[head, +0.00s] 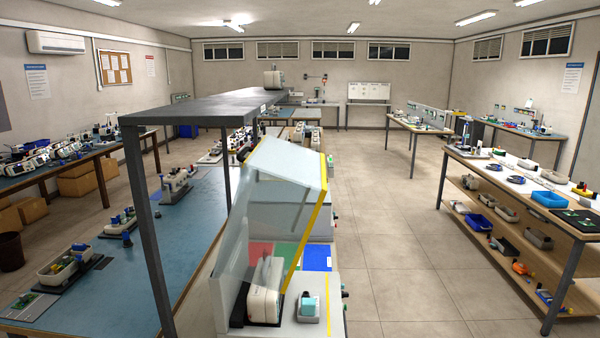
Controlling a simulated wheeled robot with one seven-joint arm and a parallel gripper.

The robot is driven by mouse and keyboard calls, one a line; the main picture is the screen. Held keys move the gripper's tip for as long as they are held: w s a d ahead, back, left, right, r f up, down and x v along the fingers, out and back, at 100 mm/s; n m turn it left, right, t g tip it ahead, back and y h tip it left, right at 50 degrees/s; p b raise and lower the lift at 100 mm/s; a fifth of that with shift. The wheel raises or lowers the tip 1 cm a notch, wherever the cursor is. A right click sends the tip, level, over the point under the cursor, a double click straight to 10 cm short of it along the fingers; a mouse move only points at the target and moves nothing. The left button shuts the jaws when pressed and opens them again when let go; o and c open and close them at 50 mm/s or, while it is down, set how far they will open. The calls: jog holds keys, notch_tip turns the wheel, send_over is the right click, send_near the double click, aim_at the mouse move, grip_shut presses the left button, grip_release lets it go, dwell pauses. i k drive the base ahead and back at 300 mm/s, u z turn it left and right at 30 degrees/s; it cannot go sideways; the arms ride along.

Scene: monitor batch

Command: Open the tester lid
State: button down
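The tester (222,295) stands at the near end of the bench row, low in the middle of the head view. Its lid (232,235) is a clear, tall hood with a yellow strip (307,235) along its right edge. The lid stands tilted above the tester's base; I cannot tell how far it is raised. A white monitor (265,292) sits in the tester below the lid, partly seen through the clear panel. My gripper is not in view.
A small grey device with a teal top (307,307) sits right of the white monitor. A dark overhead shelf on posts (210,108) runs over the blue bench (190,235) on the left. A stocked shelf table (520,180) stands right. The tiled floor (400,250) between is clear.

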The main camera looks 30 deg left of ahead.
aim_at(251, 164)
jog(key=z, duration=0.1)
jog(key=i, duration=1)
jog(key=u, duration=0.7)
jog(key=i, duration=0.85)
jog(key=u, duration=1.3)
jog(key=i, duration=0.2)
